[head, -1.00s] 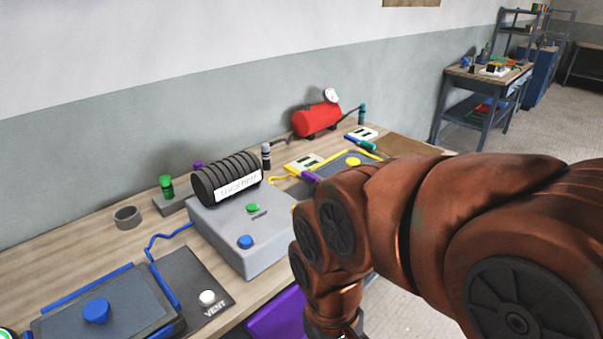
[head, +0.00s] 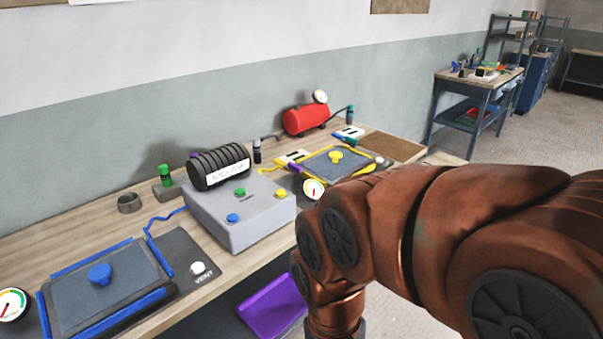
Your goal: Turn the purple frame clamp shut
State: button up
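A purple flat panel or tray (head: 272,305) lies low, below the front edge of the bench, partly hidden by my arm. A small purple piece (head: 295,168) sits at the near left corner of the yellow-edged mould (head: 335,163). Another small purple thing (head: 194,155) shows behind the black ribbed cylinder. I cannot tell which of these, if any, is the purple frame clamp. My copper-coloured arm fills the lower right and bends downward past the bench front. My gripper is below the picture's lower edge.
The wooden bench (head: 50,222) runs along the wall. It carries a blue-edged mould (head: 110,285), a grey control box (head: 245,225) with coloured buttons, the black ribbed cylinder (head: 222,165) and a red tank (head: 305,119). Open floor (head: 545,140) lies at right.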

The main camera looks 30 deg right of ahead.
aim_at(295, 170)
jog(key=z, duration=0.4)
jog(key=i, duration=1)
jog(key=u, duration=0.5)
